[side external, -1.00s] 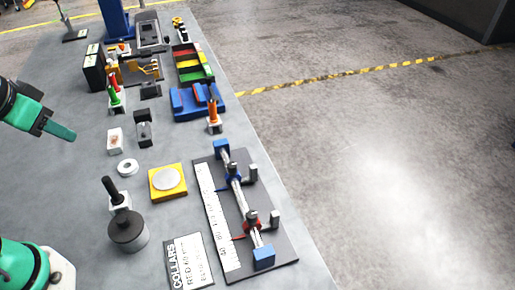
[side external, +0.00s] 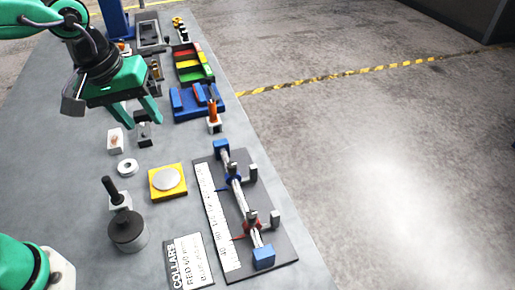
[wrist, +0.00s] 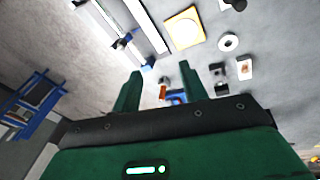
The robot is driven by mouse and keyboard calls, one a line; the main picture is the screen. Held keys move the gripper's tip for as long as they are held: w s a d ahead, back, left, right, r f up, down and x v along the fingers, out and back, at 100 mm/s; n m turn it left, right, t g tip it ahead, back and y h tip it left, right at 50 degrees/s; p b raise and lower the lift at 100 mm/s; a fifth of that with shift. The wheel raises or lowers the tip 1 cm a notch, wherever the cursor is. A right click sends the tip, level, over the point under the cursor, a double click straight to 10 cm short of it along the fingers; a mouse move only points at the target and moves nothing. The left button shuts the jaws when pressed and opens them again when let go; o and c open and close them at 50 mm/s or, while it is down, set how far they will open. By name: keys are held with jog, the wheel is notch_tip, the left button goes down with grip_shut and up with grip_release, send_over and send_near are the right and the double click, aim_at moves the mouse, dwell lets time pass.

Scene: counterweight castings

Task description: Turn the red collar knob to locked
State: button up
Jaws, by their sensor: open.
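The red collar (side external: 250,227) sits on a silver rod near the front end of the rod fixture (side external: 284,246), with a dark upright knob beside it. Whether its knob is locked is too small to tell. A blue collar (side external: 233,179) sits farther back on the same rod. My gripper (side external: 143,122) is open and empty, in the air over the left part of the table, well behind and left of the fixture. In the wrist view my green fingers (wrist: 159,88) are apart with nothing between them; the fixture (wrist: 145,24) shows beyond them at the top.
A printed collar card (side external: 188,262) lies left of the fixture. A yellow pad with a silver disc (side external: 167,181), a white ring (side external: 127,167) and a dark cylindrical weight (side external: 128,231) stand nearby. Bins and tools crowd the back; the floor is right of the table edge.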

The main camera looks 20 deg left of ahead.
jog(key=w+d+f+n+g, duration=0.1)
jog(key=d+f+n, duration=0.1)
jog(key=d, duration=0.4)
jog(key=w+d+f+n+g, duration=0.1)
jog(key=w+d+f, duration=0.1)
jog(key=d, duration=0.3)
jog(key=n+y, duration=0.1)
jog(key=n, duration=0.2)
send_over(251, 214)
jog(key=shift+g, duration=0.4)
notch_tip(251, 214, down, 6)
jog(key=shift+d+r, duration=0.1)
jog(key=shift+r, duration=0.05)
jog(key=shift+f, duration=3.9)
jog(key=shift+c, duration=0.2)
grip_shut()
